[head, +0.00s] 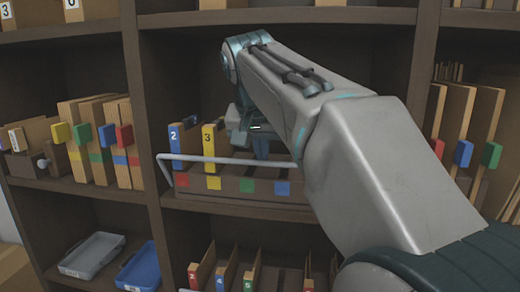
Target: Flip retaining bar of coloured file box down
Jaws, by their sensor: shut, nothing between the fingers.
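The coloured file box (262,199) sits on the middle shelf, with red, yellow, green and blue squares along its low brown front. Its pale retaining bar (200,158) runs across, above the front face. The bar's left side arm slants down to the box's left end; its right end is hidden behind my arm. A blue file marked 2 (175,150) and a yellow file marked 3 (210,145) stand upright in the box. My gripper (261,150) is at the box, behind the bar in the picture and right of the yellow file. It is shut and empty, partly hidden by my arm; contact is unclear.
Shelf uprights (143,110) bound the compartment. Files with coloured tabs (95,140) stand in the left compartment, and more (465,150) on the right. Below are a grey tray (92,255), a blue tray (138,270) and another file row (225,275).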

